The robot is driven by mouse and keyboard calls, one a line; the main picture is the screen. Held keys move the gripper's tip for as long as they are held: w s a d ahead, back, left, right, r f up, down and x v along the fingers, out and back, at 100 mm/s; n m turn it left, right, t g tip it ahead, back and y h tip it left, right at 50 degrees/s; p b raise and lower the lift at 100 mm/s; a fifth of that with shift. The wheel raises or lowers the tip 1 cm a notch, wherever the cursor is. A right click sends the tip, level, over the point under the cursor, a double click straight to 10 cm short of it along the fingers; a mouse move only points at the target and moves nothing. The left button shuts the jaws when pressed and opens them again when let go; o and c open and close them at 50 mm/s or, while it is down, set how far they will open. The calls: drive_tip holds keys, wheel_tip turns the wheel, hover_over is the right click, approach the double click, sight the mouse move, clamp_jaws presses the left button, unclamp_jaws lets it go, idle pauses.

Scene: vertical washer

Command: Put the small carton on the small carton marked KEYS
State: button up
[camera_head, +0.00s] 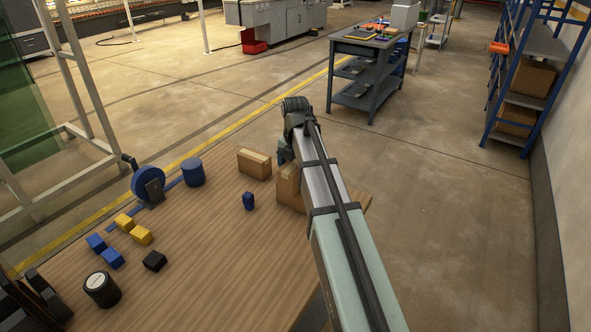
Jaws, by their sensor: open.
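A small brown carton (254,164) lies on the wooden table near its far edge, with a paler top. A second brown carton (290,189) stands to its right and nearer, partly hidden behind my arm. No KEYS marking can be read on either carton. My gripper (285,155) hangs below my wrist, just above or beside the second carton; it is open. Its fingertips are mostly hidden by my arm, so I cannot tell whether they touch the carton.
The table's (225,275) front middle is bare.

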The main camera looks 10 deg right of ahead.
wheel_tip(320, 180, up, 12)
drive_tip(key=shift+r, duration=0.1)
idle(0.5)
